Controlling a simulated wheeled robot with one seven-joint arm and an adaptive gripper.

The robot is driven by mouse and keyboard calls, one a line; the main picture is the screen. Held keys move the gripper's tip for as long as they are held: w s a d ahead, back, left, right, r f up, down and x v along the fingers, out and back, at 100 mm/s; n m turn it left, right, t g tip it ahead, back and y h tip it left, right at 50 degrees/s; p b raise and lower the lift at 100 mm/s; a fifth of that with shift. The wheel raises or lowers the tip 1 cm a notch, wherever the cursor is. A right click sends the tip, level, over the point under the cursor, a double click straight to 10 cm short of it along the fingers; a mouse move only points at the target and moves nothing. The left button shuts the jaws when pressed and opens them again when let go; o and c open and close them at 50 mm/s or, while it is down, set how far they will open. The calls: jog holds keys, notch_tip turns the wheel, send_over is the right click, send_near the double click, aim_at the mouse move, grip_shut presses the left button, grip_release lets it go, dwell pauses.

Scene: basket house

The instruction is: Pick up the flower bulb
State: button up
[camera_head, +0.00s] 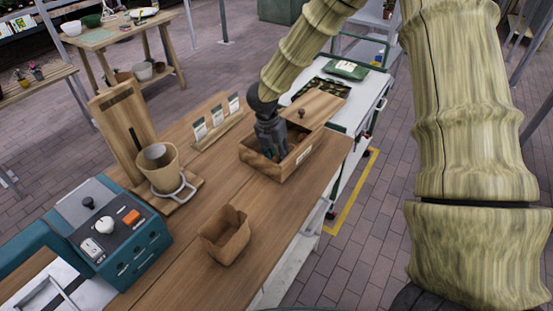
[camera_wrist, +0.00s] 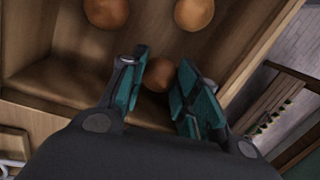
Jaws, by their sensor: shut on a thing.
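My gripper (camera_head: 272,145) reaches down into a wooden box (camera_head: 280,176) on the workbench. In the wrist view, the teal-padded fingers of my gripper (camera_wrist: 163,82) are shut on a brown, round flower bulb (camera_wrist: 157,77), partly hidden between them. Two more bulbs, one on the left (camera_wrist: 106,11) and one on the right (camera_wrist: 194,12), lie at the top of the wrist view inside the box. The held bulb is low in the box or close to its floor; I cannot tell whether it touches.
A wooden lid with a knob (camera_head: 312,105) sits beyond the box. A seed-packet rack (camera_head: 215,125) is left of the box.

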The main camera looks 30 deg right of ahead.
notch_tip(320, 180, up, 9)
jog(key=shift+b, duration=1.1)
